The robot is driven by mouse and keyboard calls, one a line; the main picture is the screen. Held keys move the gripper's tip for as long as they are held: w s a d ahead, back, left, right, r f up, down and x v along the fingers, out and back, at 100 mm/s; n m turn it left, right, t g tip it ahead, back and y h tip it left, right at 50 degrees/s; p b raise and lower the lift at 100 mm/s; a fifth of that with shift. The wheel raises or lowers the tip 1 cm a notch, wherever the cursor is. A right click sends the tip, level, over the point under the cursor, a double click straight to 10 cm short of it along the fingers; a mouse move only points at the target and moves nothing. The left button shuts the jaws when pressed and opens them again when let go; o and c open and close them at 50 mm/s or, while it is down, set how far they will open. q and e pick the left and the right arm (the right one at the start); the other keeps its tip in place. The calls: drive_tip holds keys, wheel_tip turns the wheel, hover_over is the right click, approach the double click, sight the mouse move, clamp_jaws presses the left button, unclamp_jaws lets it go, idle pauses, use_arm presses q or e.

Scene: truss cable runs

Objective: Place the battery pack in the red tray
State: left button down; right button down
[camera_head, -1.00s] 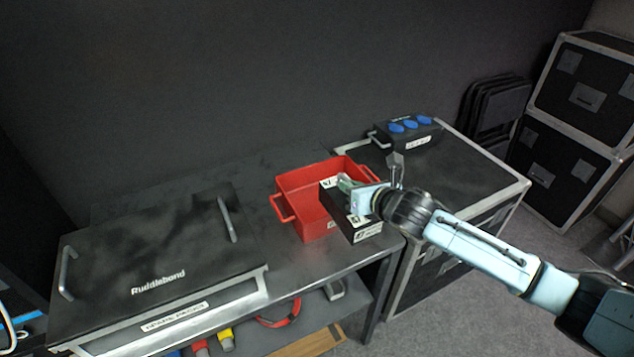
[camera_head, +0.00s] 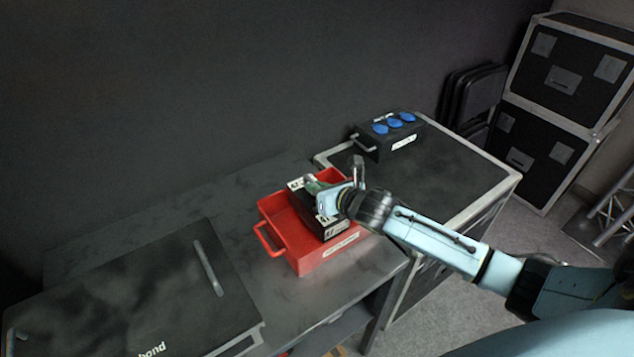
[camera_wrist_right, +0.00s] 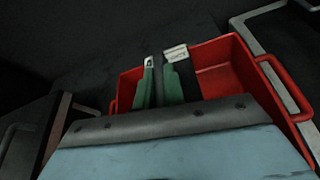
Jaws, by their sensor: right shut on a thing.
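The battery pack (camera_head: 327,229) is a black box with white labels. My right gripper (camera_head: 314,185) is shut on it from above, and it sits over the right part of the red tray. The red tray (camera_head: 318,262) stands on the dark grey table, with a white label on its front and a handle on its left. In the head view the pack overlaps the tray's opening; I cannot tell whether it touches the floor. In the right wrist view the green fingers (camera_wrist_right: 158,84) show in front of the tray (camera_wrist_right: 215,70), and the pack is mostly hidden. My left gripper is not in view.
A black lidded case (camera_head: 130,295) lies on the table (camera_head: 222,203) left of the tray. A black box with blue sockets (camera_head: 390,138) stands on a flight case (camera_head: 440,185) at the right. Stacked cases (camera_head: 560,100) and folded chairs (camera_head: 470,100) are at the back right.

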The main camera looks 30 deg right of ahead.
sight(326, 229)
drive_tip(key=shift+w+f+b, duration=0.2)
drive_tip(key=shift+f+b, duration=0.1)
drive_tip(key=shift+f, duration=1.7)
drive_tip(key=shift+f, duration=0.1)
drive_tip(key=c, duration=1.8)
unclamp_jaws()
drive_tip(key=shift+s+f, duration=0.1)
drive_tip(key=shift+f, duration=0.1)
drive_tip(key=o, duration=0.3)
drive_tip(key=shift+r, duration=0.1)
drive_tip(key=shift+s+r, duration=0.1)
drive_tip(key=shift+s, duration=0.15)
drive_tip(key=p+v, duration=0.1)
drive_tip(key=v, duration=1)
drive_tip(key=shift+s+r, duration=0.1)
drive_tip(key=shift+s, duration=0.2)
